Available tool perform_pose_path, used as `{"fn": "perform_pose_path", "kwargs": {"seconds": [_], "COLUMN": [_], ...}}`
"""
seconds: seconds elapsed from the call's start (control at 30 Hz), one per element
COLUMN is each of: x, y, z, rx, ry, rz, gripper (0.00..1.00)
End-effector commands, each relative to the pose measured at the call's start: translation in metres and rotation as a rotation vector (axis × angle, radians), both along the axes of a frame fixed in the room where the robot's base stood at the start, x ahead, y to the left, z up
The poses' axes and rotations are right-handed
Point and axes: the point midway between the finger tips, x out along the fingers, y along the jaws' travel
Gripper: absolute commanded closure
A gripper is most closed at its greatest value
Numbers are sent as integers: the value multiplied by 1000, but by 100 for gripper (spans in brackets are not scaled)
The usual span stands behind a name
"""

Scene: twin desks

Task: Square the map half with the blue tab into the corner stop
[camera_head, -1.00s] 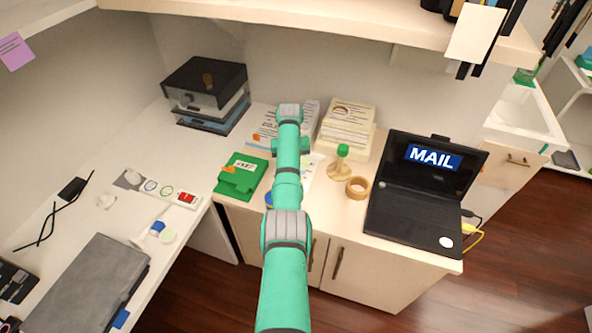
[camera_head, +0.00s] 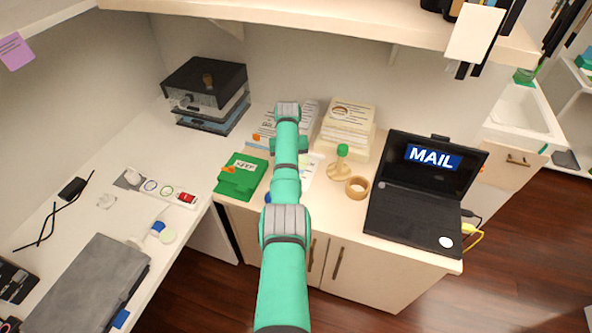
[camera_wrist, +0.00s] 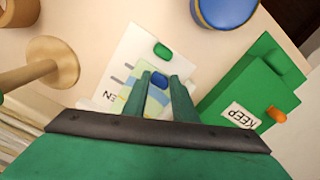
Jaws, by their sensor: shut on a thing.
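In the wrist view, my gripper (camera_wrist: 162,79) points down at the desk, its two green fingers closed around a blue tab (camera_wrist: 158,81). The tab belongs to a map half (camera_wrist: 154,100) with pale green, yellow and blue print, partly hidden by the fingers. A white sheet with map print and a green tab (camera_wrist: 162,50) lies beside and partly beneath it; I cannot tell exactly where the two sheets meet. In the head view my arm hides the gripper, and only part of the white map paper (camera_head: 312,178) shows. I cannot make out the corner stop clearly.
A green folder (camera_wrist: 236,100) marked KEEP lies close on one side. A wooden stamp with a green knob (camera_head: 342,151), a tape roll (camera_head: 358,187) and an open laptop (camera_head: 420,195) stand to the right. Paper stacks (camera_head: 347,128) are behind. A blue round object (camera_wrist: 226,9) is near.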

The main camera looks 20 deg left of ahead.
Motion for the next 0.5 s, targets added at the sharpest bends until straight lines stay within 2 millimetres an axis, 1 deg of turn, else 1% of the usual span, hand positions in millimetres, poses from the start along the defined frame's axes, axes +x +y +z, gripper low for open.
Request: {"fn": "perform_pose_path", "kwargs": {"seconds": [0.03,0.07,0.1,0.43,0.47,0.5], "x": [1,1,1,3,3,3], "y": [8,8,9,13,13,13], "z": [2,2,2,4,4,4], "rx": [11,11,12,13,14,13], "ry": [-8,-8,-9,-11,-12,-11], "rz": [7,8,8,12,12,11], "gripper": [98,98,100,100,70,61]}}
